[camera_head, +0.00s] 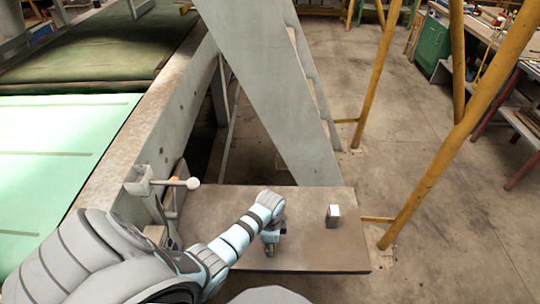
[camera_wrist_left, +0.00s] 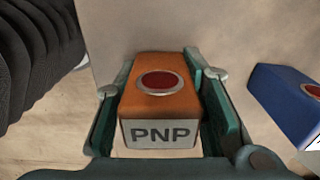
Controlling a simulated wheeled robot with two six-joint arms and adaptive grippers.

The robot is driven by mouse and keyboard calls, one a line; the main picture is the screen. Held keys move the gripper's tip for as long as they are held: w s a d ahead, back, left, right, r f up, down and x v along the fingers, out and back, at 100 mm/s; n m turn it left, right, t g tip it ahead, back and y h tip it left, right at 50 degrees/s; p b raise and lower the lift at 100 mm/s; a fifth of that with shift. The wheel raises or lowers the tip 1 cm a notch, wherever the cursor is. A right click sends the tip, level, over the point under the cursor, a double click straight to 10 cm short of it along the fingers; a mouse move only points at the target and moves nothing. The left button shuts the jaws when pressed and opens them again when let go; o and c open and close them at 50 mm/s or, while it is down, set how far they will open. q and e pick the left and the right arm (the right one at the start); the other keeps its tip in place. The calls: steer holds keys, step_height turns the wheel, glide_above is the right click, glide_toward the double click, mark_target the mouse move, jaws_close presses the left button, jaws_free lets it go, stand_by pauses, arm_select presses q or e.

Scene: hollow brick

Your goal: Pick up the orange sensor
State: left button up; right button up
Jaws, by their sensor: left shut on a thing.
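The orange sensor (camera_wrist_left: 162,103) is a small box with a red round disc on top and a pale front face marked PNP. In the left wrist view it sits between the two green fingers of my left gripper (camera_wrist_left: 162,83), which is shut on it. In the head view my left gripper (camera_head: 270,248) points down at the brown tabletop (camera_head: 310,262), and the sensor is hidden there. I cannot tell whether the sensor touches the tabletop. My right gripper is in neither view.
A blue box (camera_wrist_left: 288,100) with a red disc lies close to the right of the gripper in the wrist view. A small pale box (camera_head: 333,216) stands on the tabletop's right. A grey slanted beam (camera_head: 270,90) rises behind, and a yellow post (camera_head: 455,140) stands right.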

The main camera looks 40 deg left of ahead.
arm_select(q)
step_height(320, 180, up, 19)
steer(key=p, duration=0.5)
step_height(320, 180, down, 5)
steer(key=b, duration=0.5)
steer(key=shift+r, duration=0.15)
step_height(320, 180, up, 6)
steer(key=p, duration=0.6)
step_height(320, 180, down, 19)
steer(key=b, duration=0.5)
steer(key=shift+b, duration=0.35)
steer(key=shift+f, duration=0.5)
